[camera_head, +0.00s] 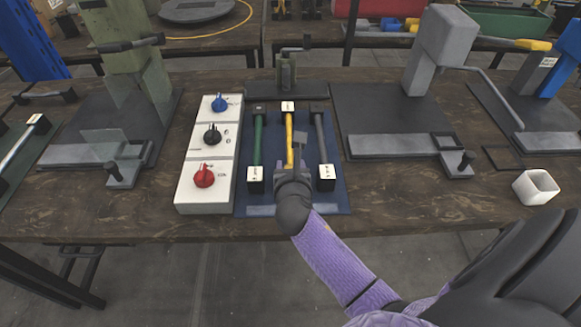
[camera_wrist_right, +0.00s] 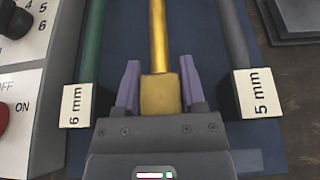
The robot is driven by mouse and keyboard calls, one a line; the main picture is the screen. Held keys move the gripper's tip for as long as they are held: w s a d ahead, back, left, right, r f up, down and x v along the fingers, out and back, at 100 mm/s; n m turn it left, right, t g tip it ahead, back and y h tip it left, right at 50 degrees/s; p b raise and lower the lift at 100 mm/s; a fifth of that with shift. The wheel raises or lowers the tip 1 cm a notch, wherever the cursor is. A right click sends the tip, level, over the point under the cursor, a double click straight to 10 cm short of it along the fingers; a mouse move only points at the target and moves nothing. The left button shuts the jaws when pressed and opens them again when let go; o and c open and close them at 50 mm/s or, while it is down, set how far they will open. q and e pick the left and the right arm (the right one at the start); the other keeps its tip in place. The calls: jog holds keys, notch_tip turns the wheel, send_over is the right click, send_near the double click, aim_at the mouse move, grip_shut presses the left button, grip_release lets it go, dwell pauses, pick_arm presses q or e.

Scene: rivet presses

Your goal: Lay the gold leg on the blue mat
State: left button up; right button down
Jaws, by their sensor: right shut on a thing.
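The gold leg (camera_head: 289,135) is a yellow rod with a block at its near end. It lies lengthwise over the middle of the blue mat (camera_head: 266,192), between the green leg (camera_head: 258,142) and the grey leg (camera_head: 320,138). My right gripper (camera_head: 291,166) is at the gold leg's near end. In the right wrist view, the right gripper's purple fingers (camera_wrist_right: 161,82) are on either side of the gold leg's block (camera_wrist_right: 160,97) and shut on it. I cannot tell whether the leg touches the mat. My left gripper is out of view.
A white control box (camera_head: 187,155) with blue, black and red knobs stands left of the mat. A grey press (camera_head: 440,60) stands to the right and a green press (camera_head: 130,60) to the left.

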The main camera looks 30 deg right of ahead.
jog(key=shift+c, duration=1.8)
grip_release()
jog(key=shift+o, duration=1)
jog(key=shift+s+a+r, duration=0.1)
jog(key=shift+r, duration=0.1)
jog(key=p+v, duration=0.4)
jog(key=v, duration=0.6)
jog(key=shift+s+a+r, duration=0.15)
jog(key=shift+s+a, duration=0.05)
jog(key=shift+s, duration=0.15)
jog(key=shift+s+a+r, duration=0.1)
jog(key=shift+s+a, duration=0.15)
jog(key=shift+s, duration=0.15)
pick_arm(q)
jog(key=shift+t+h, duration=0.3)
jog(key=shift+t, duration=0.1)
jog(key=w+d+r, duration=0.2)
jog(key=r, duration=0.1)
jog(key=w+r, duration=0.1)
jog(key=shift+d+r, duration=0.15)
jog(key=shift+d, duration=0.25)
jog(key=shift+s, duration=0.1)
